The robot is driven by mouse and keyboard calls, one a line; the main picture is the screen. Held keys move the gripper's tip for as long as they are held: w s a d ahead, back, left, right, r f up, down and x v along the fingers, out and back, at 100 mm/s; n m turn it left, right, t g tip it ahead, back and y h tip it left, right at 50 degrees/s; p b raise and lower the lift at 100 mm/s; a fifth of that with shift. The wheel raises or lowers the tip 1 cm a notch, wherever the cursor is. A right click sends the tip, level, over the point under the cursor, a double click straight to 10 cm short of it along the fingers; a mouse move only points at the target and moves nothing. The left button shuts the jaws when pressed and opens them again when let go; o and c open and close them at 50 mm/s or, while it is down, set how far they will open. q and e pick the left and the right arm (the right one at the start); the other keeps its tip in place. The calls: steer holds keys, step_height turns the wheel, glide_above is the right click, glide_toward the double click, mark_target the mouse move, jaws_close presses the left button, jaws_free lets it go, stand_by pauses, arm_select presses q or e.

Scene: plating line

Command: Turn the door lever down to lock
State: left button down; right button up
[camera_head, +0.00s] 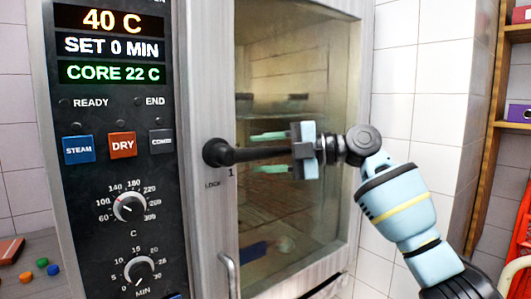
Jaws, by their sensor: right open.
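The black door lever (250,154) runs level to the right from its round pivot (216,153) on the oven door's steel frame. The word LOCK and a mark are printed just below the pivot. My right gripper (268,152) comes in from the right. It is open, with one pale green finger above the lever and one below it. The lever's outer end lies between the fingers and is partly hidden by the gripper body. I cannot tell whether either finger touches the lever. My left gripper is not in view.
The oven's glass door (300,225) stands behind the gripper. A pull handle (229,275) is below the lever. The control panel (125,190), with display, buttons and knobs, is to the left. A wooden shelf (500,70) stands at far right, behind my right arm.

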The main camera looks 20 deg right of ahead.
jaws_close()
